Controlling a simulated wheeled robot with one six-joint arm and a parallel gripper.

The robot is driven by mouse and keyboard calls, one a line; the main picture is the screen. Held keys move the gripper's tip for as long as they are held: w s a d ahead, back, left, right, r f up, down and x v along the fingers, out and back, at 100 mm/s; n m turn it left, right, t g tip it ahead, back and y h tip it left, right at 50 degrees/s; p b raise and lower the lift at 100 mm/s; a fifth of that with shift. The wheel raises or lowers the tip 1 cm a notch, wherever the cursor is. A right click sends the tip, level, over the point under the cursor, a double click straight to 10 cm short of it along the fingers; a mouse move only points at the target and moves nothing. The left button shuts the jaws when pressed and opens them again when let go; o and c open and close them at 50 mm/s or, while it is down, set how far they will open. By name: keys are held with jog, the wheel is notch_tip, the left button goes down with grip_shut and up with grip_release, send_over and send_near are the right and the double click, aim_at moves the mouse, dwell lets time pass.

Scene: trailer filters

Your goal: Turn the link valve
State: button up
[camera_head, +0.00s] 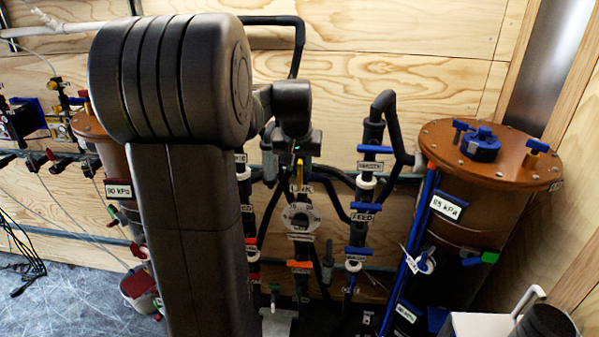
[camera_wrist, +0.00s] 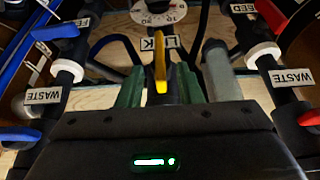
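The link valve's yellow handle (camera_head: 300,174) is on the middle pipe in the head view, just above its LINK label (camera_head: 301,188). In the wrist view the yellow handle (camera_wrist: 160,66) points lengthwise along the picture, and its label is partly hidden behind it. My gripper (camera_head: 298,147) is right at the handle, mostly hidden by my arm in the head view. In the wrist view my gripper (camera_wrist: 160,88) has its green fingers apart, one on each side of the handle. Gaps show beside the handle; I cannot tell its depth between the fingers.
A round gauge (camera_head: 300,216) sits below the valve. Side pipes carry blue handles, such as the WASTE valve (camera_head: 371,149), and red ones. A brown filter tank (camera_head: 480,190) stands at the right. A grey cylinder (camera_wrist: 221,72) is close to the right finger.

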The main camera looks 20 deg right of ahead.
aim_at(299, 166)
jog(key=shift+x, duration=2.35)
grip_shut()
